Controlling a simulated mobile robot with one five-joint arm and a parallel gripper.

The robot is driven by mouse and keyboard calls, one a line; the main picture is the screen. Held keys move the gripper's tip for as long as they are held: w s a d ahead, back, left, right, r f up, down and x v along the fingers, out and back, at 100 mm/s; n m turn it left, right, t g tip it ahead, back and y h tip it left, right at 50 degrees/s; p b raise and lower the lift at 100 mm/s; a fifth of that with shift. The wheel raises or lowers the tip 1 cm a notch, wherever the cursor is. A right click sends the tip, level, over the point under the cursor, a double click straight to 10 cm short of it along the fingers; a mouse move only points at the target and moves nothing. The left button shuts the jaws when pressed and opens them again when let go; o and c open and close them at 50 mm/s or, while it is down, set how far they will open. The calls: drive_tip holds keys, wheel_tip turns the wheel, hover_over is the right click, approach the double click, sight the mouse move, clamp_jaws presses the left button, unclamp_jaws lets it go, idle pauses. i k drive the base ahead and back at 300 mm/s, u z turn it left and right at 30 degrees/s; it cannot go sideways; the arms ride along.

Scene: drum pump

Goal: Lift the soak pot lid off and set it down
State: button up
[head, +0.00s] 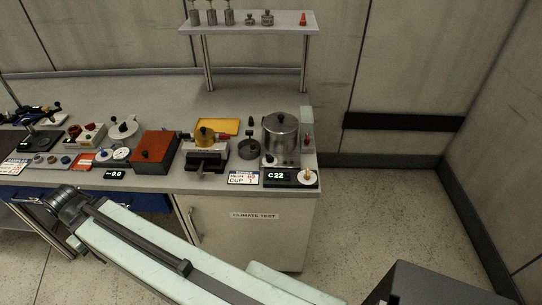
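The soak pot (273,146) appears to be the tall steel pot at the right end of the bench, standing upright on a light base. Its round metal lid (288,122) seems to sit on top, with a small dark knob in the middle. My pale green arm reaches from the bottom right to a dark joint at the left, in front of the bench and well away from the pot. I cannot make out gripper fingers anywhere in the view.
A display reading C 22 (279,177) lies in front of the pot. A raised shelf (262,29) stands behind. Bare bench (150,95) lies at the back left.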

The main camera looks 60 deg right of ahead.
sight(279, 126)
drive_tip(key=u, duration=0.05)
drive_tip(key=k, duration=0.4)
drive_tip(key=u, duration=1)
drive_tip(key=i, duration=1)
drive_tip(key=z, duration=3.3)
drive_tip(key=i, duration=0.55)
drive_tip(key=z, duration=0.05)
